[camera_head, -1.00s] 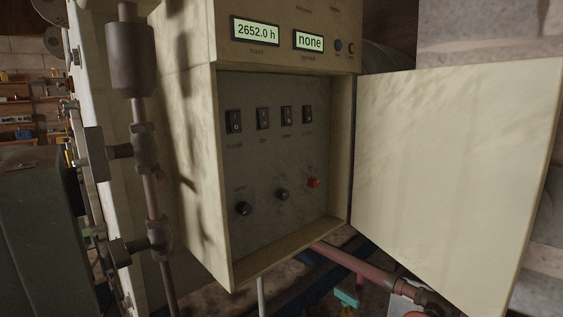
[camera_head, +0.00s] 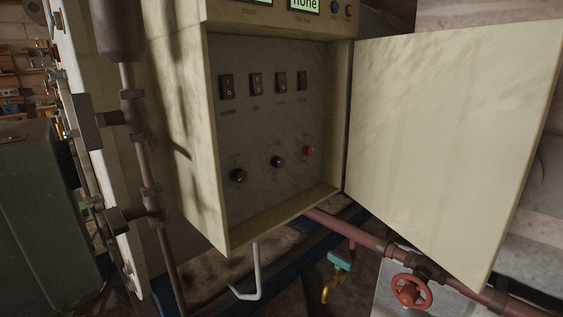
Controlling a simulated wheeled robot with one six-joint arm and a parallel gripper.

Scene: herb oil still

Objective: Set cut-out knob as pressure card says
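The control box (camera_head: 176,150) stands in the middle with its cream door (camera_head: 440,140) swung open to the right. Inside, on the grey panel (camera_head: 265,115), are two black knobs, a left one (camera_head: 238,175) and a right one (camera_head: 277,161). Their labels are too small to read, so I cannot tell which is the cut-out knob. A red button (camera_head: 309,150) is right of them. A row of several black rocker switches (camera_head: 255,84) sits above. No pressure card is recognisable in view. My gripper is not in view.
A vertical pipe (camera_head: 135,140) stands close on the left. Below are a red pipe, a red handwheel (camera_head: 411,291) and a teal-handled tap (camera_head: 338,261). The space before the panel is clear.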

